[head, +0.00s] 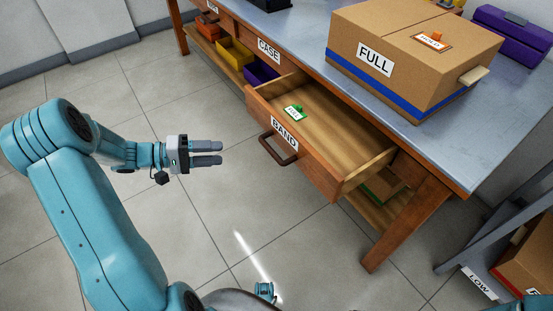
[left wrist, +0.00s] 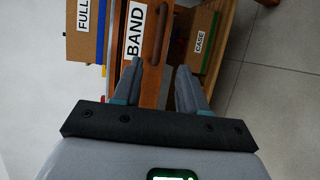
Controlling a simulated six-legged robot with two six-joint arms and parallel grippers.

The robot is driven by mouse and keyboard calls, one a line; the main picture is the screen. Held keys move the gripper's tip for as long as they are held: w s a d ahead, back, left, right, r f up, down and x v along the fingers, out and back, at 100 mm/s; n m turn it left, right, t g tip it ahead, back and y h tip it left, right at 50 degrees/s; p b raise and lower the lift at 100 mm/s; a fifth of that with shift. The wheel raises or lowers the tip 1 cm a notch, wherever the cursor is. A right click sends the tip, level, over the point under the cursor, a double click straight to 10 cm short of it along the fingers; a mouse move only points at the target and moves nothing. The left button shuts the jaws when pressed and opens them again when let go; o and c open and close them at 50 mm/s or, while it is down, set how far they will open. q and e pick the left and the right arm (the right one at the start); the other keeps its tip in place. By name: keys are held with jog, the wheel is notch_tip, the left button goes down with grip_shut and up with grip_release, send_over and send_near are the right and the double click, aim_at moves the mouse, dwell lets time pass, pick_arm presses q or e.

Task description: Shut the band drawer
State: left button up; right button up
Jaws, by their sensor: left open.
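The band drawer (head: 352,139) is pulled out from the wooden bench. Its front bears a "BAND" label (head: 284,135) and a dark bar handle (head: 277,149). A small white card with a green piece (head: 295,112) lies inside near the front. My left gripper (head: 221,154) is open and empty, to the left of the handle and apart from it, its fingers pointing toward the drawer front. In the left wrist view the fingers (left wrist: 160,72) are apart, with the "BAND" label (left wrist: 135,30) and handle (left wrist: 163,35) beyond them. My right gripper does not show.
A "FULL" cardboard box (head: 375,61) stands on the grey bench top (head: 450,150). A "CASE" drawer front (head: 269,50) is farther along the bench, with yellow (head: 235,52) and purple bins below. A grey rack (head: 515,240) stands at right. Floor around my left gripper is clear.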

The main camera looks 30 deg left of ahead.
aim_at(268, 151)
pick_arm(q)
jog(key=b+x, duration=0.2)
jog(key=x, duration=1.4)
jog(key=shift+s+f, duration=0.1)
jog(key=shift+f, duration=0.05)
jog(key=shift+a, duration=0.1)
grip_shut()
